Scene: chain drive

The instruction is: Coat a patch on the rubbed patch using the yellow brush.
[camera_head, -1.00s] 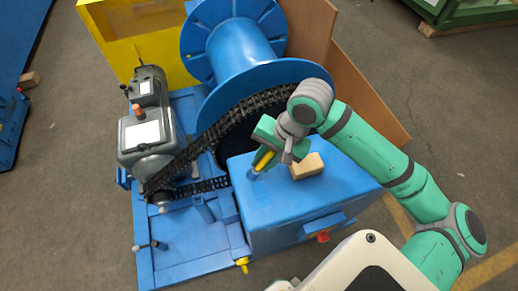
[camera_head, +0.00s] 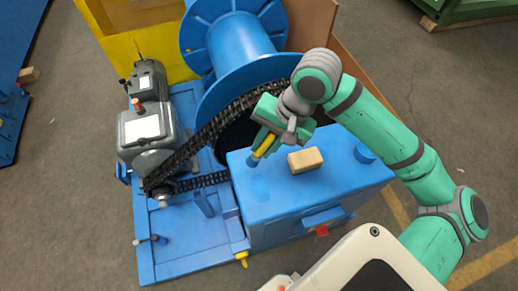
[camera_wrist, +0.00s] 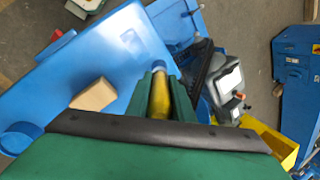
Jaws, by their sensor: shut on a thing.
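My gripper (camera_head: 272,138) is shut on the yellow brush (camera_head: 265,145) above the far left part of the blue box. The brush tilts down to the left, and its tip looks blue. In the wrist view, the yellow handle (camera_wrist: 160,95) sits between the green fingers. The tip is close to the box top; I cannot tell whether it touches. A faint darker patch (camera_wrist: 131,42) shows on the box top beside the tip in the wrist view. In the head view, a faint patch (camera_head: 259,188) lies in front of the brush.
A wooden block (camera_head: 305,160) lies on the box top (camera_head: 320,187), right of the brush. A round blue cap (camera_head: 364,153) stands at the box's right end. A black chain (camera_head: 215,125) runs close behind, between the grey motor (camera_head: 148,130) and blue drum (camera_head: 240,35).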

